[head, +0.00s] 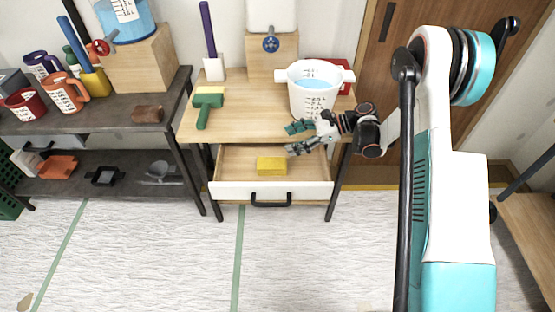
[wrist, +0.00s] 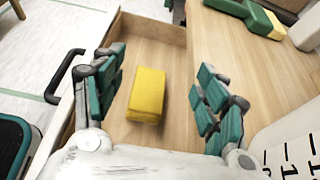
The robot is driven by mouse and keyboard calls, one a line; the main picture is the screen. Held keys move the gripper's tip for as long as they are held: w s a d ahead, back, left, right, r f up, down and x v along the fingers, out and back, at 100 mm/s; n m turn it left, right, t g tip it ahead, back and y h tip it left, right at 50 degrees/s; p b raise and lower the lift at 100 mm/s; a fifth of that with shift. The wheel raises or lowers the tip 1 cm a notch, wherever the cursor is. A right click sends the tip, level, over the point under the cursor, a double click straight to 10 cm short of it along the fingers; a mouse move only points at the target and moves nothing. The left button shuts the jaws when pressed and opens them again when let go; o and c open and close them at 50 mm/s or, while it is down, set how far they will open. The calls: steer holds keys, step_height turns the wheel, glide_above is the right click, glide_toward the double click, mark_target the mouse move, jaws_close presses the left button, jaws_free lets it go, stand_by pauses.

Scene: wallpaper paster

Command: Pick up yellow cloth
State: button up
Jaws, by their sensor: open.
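The yellow cloth (head: 271,165) is a folded block lying in the open drawer (head: 232,190) of the wooden table. In the wrist view the yellow cloth (wrist: 146,95) shows between and beyond my spread fingers. My gripper (head: 294,139) is open and empty. It is above the right part of the drawer, near the table's front edge, apart from the cloth. In the wrist view my gripper (wrist: 156,95) shows its two teal-padded fingers on either side of the cloth.
A white measuring bucket (head: 312,100) with blue liquid stands on the table close to my gripper. A green brush (head: 206,105) lies at the table's left. The drawer's black handle (head: 271,200) faces front. A dark shelf (head: 120,126) with mugs stands left.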

steer(key=f, duration=0.2)
steer(key=b, duration=0.3)
glide_toward(268, 163)
steer(key=shift+w+a+f, duration=0.15)
steer(key=shift+a+f, duration=0.2)
steer(key=shift+f, duration=0.1)
steer(key=b+x, duration=0.2)
steer(key=x, duration=0.4)
steer(key=shift+a+b, duration=0.3)
steer(key=shift+a, duration=0.05)
steer(key=shift+r, duration=0.1)
steer(key=c, duration=0.8)
